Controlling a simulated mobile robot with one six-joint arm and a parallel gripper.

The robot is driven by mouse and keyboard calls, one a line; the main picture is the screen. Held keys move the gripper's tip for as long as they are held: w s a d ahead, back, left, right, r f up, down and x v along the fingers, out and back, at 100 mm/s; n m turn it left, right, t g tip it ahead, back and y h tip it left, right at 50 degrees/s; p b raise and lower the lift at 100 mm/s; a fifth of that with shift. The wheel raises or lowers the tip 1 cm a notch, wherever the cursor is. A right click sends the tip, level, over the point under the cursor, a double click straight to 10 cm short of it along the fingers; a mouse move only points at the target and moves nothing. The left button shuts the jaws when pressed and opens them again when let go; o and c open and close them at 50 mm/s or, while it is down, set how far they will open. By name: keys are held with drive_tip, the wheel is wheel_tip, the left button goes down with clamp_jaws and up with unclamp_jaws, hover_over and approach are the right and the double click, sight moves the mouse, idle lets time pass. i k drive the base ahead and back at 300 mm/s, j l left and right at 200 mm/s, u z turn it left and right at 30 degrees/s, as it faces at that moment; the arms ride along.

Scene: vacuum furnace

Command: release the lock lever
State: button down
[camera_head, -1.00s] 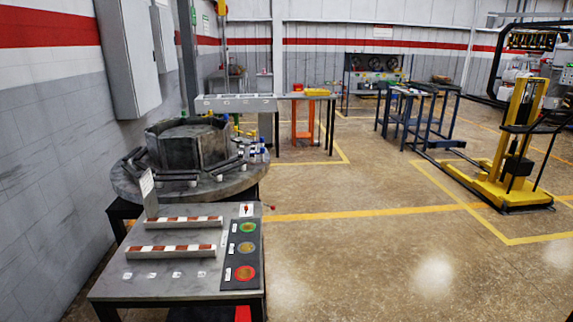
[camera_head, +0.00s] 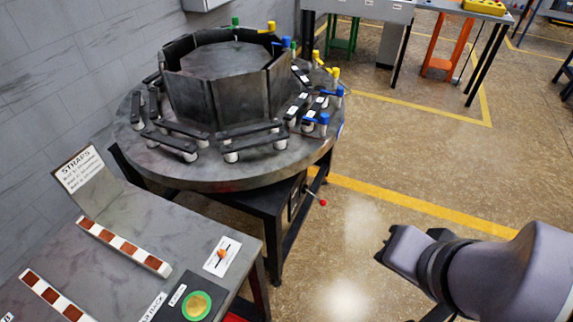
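A thin lever with a red ball knob (camera_head: 323,203) sticks out from the side of the dark stand under the round grey turntable (camera_head: 225,182). A second small lever with an orange knob (camera_head: 221,254) sits on a white plate on the near bench. No readable label shows which of them is the lock lever. My gripper (camera_head: 385,250) is at the lower right, at the end of my grey arm, over the floor as seen here. It appears apart from both levers and to the right of them. Its fingers are dark and small, and I cannot tell whether they are open.
The near bench (camera_head: 130,245) holds red-and-white strips, a STRAPS sign (camera_head: 80,172) and a green round marker (camera_head: 197,306). An octagonal dark chamber (camera_head: 220,85) stands on the turntable, with dark straps and coloured clamps around it. The floor right of the turntable is clear.

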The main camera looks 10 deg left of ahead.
sight(324, 202)
drive_tip(key=i+l+u, duration=0.8)
drive_tip(key=l+u, duration=0.2)
drive_tip(key=i+l+u, duration=0.3)
drive_tip(key=l, duration=0.15)
drive_tip(key=j, duration=0.35)
drive_tip(key=i+j, duration=0.15)
drive_tip(key=j, duration=0.15)
